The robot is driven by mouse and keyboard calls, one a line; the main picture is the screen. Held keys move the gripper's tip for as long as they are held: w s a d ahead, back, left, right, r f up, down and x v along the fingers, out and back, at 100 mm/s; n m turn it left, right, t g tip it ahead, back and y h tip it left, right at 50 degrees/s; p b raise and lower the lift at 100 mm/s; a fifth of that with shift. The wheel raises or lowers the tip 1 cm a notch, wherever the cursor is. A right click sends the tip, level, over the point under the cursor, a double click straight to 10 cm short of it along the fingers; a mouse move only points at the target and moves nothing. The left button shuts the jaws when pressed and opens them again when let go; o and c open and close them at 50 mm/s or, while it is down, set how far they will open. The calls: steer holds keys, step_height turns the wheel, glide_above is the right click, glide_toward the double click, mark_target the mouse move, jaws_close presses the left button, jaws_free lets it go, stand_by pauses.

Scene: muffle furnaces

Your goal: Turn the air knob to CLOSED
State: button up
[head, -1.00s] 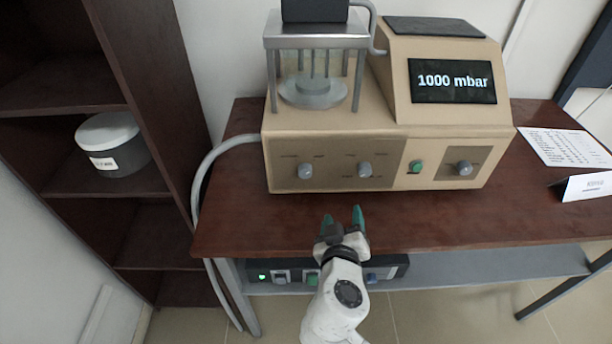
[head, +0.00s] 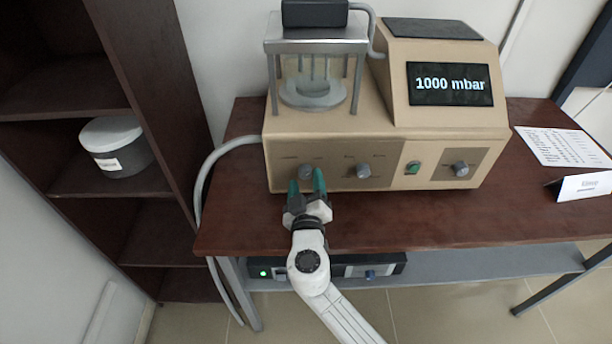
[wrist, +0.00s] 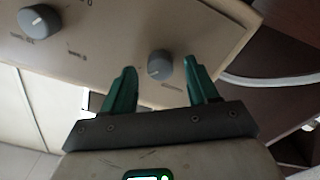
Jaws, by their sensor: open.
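A tan machine (head: 400,130) on the table has several small grey knobs on its front; the labels are too blurred to tell which is the air knob. My gripper (head: 306,182) is in front of the left knob (head: 305,171), its green fingers open and empty. In the wrist view that knob (wrist: 160,64) shows between and just beyond the fingertips of my gripper (wrist: 160,80), with no clear contact. A middle knob (head: 362,171) also shows in the wrist view (wrist: 40,20). A right knob (head: 460,168) sits beside a green switch (head: 413,167).
The display (head: 450,84) reads 1000 mbar. A grey hose (head: 205,175) runs down the machine's left side. A black unit (head: 330,270) sits under the brown tabletop (head: 420,215).

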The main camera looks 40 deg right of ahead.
steer(key=shift+x, duration=0.85)
steer(key=c, duration=1)
